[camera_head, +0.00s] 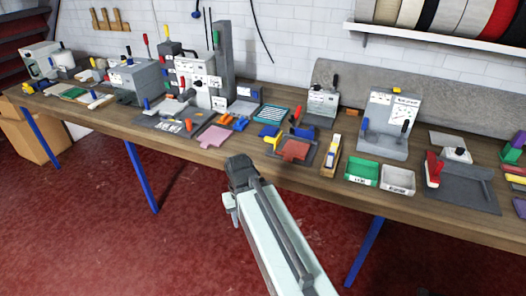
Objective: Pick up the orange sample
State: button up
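Several orange or reddish pieces lie on the long wooden workbench (335,186), and I cannot tell which one is the sample. A small orange block (352,113) sits further back, and a small orange bit (188,125) lies further left. My gripper (240,164) is in front of the bench edge, apart from these pieces as far as I can tell. Its fingers are too dark and small to read.
A green tray (361,171) and a white tray (398,180) stand near the front edge on the right. Grey machines (386,125) line the bench's back. Blue legs (142,177) hold it up. The red floor in front is clear.

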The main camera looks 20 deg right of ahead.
aim_at(291, 147)
jog(key=u, duration=1.9)
jog(key=i, duration=3.75)
jog(key=z, duration=3.85)
jog(key=i, duration=1)
